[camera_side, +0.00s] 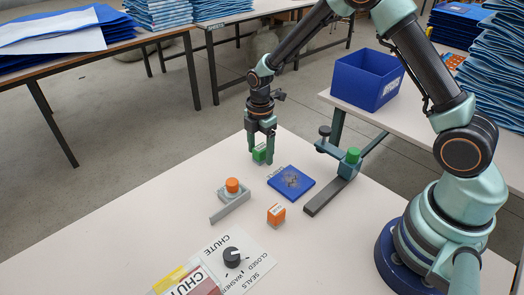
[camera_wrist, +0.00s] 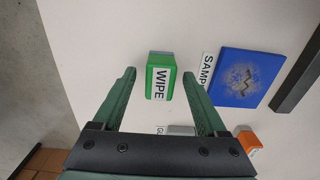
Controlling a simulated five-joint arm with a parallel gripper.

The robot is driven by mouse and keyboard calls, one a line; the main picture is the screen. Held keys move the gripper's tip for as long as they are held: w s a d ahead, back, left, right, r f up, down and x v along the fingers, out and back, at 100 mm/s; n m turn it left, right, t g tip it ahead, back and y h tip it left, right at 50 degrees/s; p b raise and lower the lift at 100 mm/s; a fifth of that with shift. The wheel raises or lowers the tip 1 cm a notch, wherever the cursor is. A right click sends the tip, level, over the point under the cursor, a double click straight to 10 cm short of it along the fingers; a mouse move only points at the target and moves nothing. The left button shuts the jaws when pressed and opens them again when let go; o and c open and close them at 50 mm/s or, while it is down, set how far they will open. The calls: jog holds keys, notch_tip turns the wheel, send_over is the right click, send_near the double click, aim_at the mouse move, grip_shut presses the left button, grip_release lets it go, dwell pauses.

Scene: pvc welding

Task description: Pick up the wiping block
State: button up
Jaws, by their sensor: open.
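The wiping block is a small green block with a white label reading WIPE. In the wrist view the wiping block (camera_wrist: 160,76) lies between and just beyond the two open fingertips of my gripper (camera_wrist: 160,75), with a gap on each side. In the side view the wiping block (camera_side: 259,153) shows at the fingers of my gripper (camera_side: 261,146), partly covered by them. My gripper points down over the far part of the table and is empty. I cannot tell how high the fingertips are above the table.
A blue sample sheet (camera_side: 291,183) with a grey smudge lies right of the block. An orange block (camera_side: 276,214), a grey holder with an orange knob (camera_side: 232,191) and a dark stand with a green knob (camera_side: 346,172) are nearby. The chute panel (camera_side: 245,275) is in front.

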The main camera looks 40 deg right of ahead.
aim_at(260, 148)
grip_shut()
jog(key=shift+r, duration=0.15)
notch_tip(260, 148, up, 20)
dwell(0.6)
